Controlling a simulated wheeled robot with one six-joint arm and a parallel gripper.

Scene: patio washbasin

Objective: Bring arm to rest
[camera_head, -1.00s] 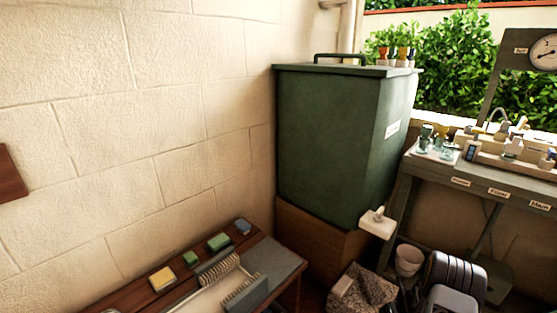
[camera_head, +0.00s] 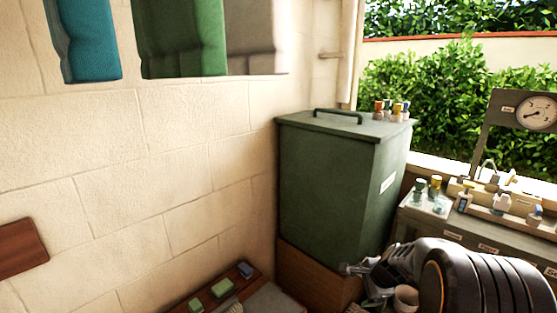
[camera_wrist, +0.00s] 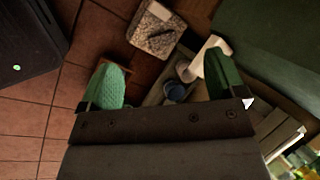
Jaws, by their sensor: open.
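My arm (camera_head: 470,280) shows at the lower right of the head view, dark and ribbed, in front of the bench. My gripper (camera_wrist: 163,80) shows in the wrist view with two green fingertips spread wide apart. Nothing is held between them. In the head view the gripper's tips are hard to make out.
A green lidded bin (camera_head: 335,190) stands in the corner, with small coloured-top bottles (camera_head: 390,108) on it. A bench (camera_head: 440,222) with a dial gauge (camera_head: 538,112) is at right. Towels (camera_head: 180,35) hang at upper left.

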